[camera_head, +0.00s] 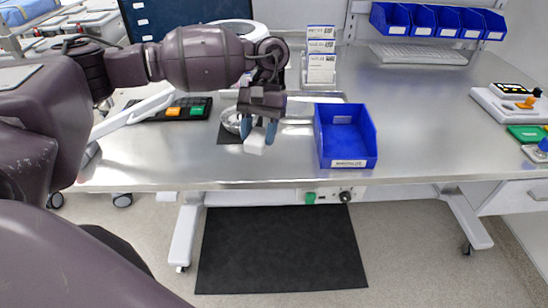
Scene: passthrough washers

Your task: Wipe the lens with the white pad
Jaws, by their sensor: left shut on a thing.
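My left gripper (258,132) is shut on a small white pad (255,146). It holds the pad pointing down over the front part of the steel table, left of the blue bin. A round silver item (231,121) sits on a dark mat just behind and left of the gripper, partly hidden by it. A white-rimmed round head (258,30) shows behind my left arm and is mostly hidden by it. I cannot tell which of these is the lens. My right gripper is not in view.
A blue open bin (345,163) stands right of the gripper near the front edge of the table (430,140). A card rack (321,60) stands behind. A black box with orange and green buttons (185,110) is at left. The table's right middle is clear.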

